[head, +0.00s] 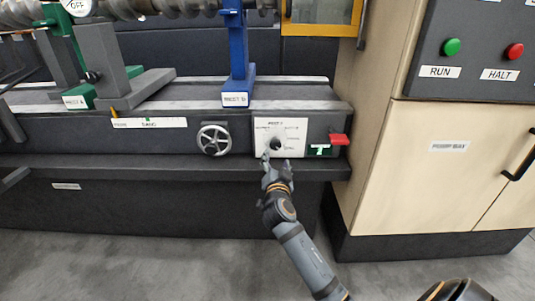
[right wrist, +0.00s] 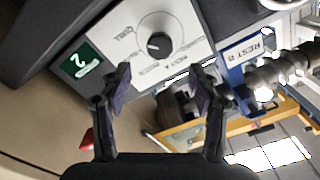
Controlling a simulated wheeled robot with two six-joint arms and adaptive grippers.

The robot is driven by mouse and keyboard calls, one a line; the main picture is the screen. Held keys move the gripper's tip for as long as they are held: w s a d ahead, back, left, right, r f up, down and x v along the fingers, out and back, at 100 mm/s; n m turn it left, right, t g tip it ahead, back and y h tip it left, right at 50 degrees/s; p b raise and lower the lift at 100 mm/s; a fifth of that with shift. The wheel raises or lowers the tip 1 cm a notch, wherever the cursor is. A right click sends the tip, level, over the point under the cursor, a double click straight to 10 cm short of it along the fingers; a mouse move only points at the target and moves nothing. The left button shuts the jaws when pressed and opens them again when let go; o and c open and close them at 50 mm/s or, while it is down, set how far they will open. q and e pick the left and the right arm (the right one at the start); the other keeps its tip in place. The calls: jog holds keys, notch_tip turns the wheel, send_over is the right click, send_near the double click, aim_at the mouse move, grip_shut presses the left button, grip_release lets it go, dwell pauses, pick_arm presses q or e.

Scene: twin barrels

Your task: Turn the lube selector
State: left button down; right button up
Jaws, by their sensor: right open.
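The selector is a small black round knob (head: 276,145) on a white label plate (head: 262,126) on the front of the machine bed. In the right wrist view the knob (right wrist: 158,44) sits inside a printed circle on the white plate (right wrist: 118,20), with lettering around it too small to read surely. My right gripper (head: 277,160) is just below and in front of the knob in the head view. In the right wrist view the gripper (right wrist: 160,78) has its two fingers spread and empty, with the knob beyond the gap between their tips. My left gripper is not in view.
A spoked handwheel (head: 214,140) is left of the plate. A red lever (head: 339,139) and a green tag (head: 319,150) are to its right. A blue rest (head: 238,55) stands above. A beige cabinet (head: 390,160) bounds the right; grey floor is in front.

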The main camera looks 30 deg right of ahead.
aim_at(276, 147)
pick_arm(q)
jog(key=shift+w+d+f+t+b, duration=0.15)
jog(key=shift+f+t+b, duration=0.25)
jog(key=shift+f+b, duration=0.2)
pick_arm(e)
jog(key=x, duration=1)
jog(key=shift+w+f, duration=0.1)
jog(key=shift+c, duration=0.6)
jog(key=c, duration=1.1)
